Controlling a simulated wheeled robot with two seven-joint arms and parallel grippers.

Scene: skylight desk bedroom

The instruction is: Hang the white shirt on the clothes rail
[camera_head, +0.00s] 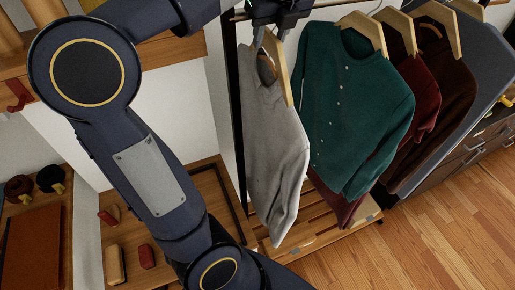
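The white shirt (276,150), light grey-white in this light, hangs on a wooden hanger (280,72) at the left end of the row of clothes. The clothes rail (329,3) runs along the top of the picture, above the garments. My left gripper (272,35) is at the top of the shirt's hanger, close to the rail. It covers the hanger's hook, so I cannot tell whether the hook rests on the rail or whether the fingers are closed on it. My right gripper is not in view.
A green cardigan (352,110) hangs just right of the shirt, with dark red and brown garments (447,85) beyond it. A slatted wooden base (325,222) is below. A wooden desk (128,232) with small objects stands at the left. The wooden floor (440,235) at lower right is clear.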

